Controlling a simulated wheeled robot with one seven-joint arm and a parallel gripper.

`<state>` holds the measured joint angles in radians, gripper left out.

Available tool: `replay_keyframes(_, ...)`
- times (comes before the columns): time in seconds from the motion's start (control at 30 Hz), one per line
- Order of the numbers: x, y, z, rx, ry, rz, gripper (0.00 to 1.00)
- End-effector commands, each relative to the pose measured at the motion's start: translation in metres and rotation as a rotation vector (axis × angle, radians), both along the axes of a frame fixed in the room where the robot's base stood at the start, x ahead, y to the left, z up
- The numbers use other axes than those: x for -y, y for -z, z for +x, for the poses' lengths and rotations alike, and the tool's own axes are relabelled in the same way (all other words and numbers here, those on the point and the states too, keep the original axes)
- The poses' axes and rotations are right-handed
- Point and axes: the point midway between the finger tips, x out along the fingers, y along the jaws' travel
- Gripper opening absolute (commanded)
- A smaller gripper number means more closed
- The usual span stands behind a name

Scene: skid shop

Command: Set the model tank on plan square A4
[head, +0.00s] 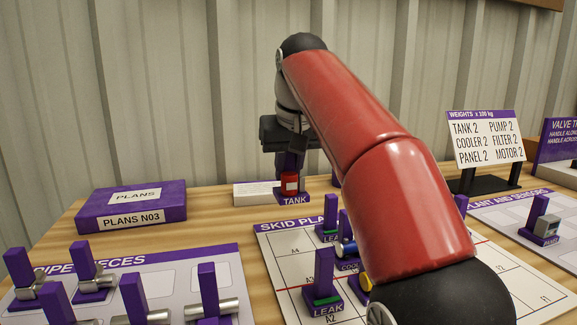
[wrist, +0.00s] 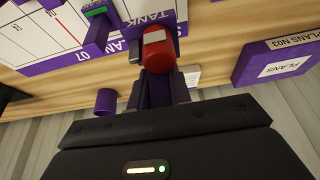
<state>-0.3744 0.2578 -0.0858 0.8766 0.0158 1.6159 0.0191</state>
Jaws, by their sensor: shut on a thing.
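The model tank (head: 290,184) is a red cylinder with a white patch on a purple base labelled TANK. My gripper (head: 289,164) is shut on it from above, on its purple upright part. In the wrist view the tank (wrist: 158,52) sits between the fingers of my gripper (wrist: 160,90). The tank is just behind the far edge of the skid plan board; I cannot tell whether its base touches the table. Plan square A4 (head: 293,249) is at the board's far left corner, nearer than the tank, and its visible part is bare.
Purple LEAK pieces (head: 323,295) and other pieces stand on the board near A4. A purple PLANS box (head: 132,207) lies left, a white block (head: 254,193) beside the tank. The pipe pieces board (head: 180,275) is front left. My red arm hides the board's middle.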

Motion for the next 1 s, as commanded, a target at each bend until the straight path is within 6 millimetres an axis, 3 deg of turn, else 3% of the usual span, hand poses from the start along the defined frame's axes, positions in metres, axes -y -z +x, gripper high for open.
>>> replay_keyframes(1.0,0.0,0.048,0.0,0.002,0.0,0.001,0.0)
